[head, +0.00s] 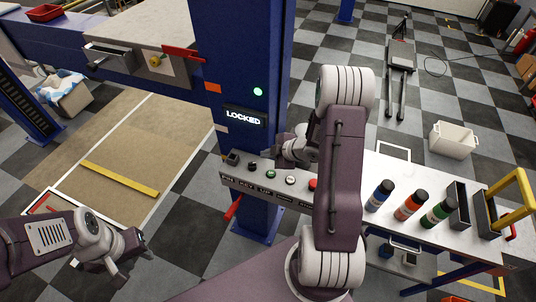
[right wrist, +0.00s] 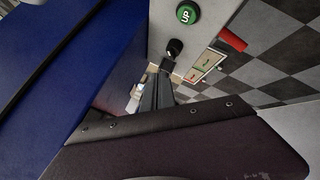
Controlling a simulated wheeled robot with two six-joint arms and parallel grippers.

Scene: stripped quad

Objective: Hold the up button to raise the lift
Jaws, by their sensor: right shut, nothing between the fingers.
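The green UP button (head: 270,174) is on the grey control panel (head: 233,181) in front of the blue lift column (head: 240,60). In the right wrist view the UP button (right wrist: 187,13) shows at the top, with a black knob (right wrist: 175,47) below it. My right gripper (right wrist: 166,68) is shut and empty, its tips near the black knob and apart from the UP button in the picture; whether they touch the knob is unclear. In the head view my right arm hides part of that gripper. My left gripper (head: 118,262) hangs low at left; its jaws are unclear.
The column's display (head: 244,116) reads LOCKED, with a green light (head: 258,91) above. White (head: 290,180) and red (head: 312,184) buttons sit right of UP. Several bottles stand on the white bench (head: 385,225) at right. A red lever (head: 232,208) sticks out below the panel.

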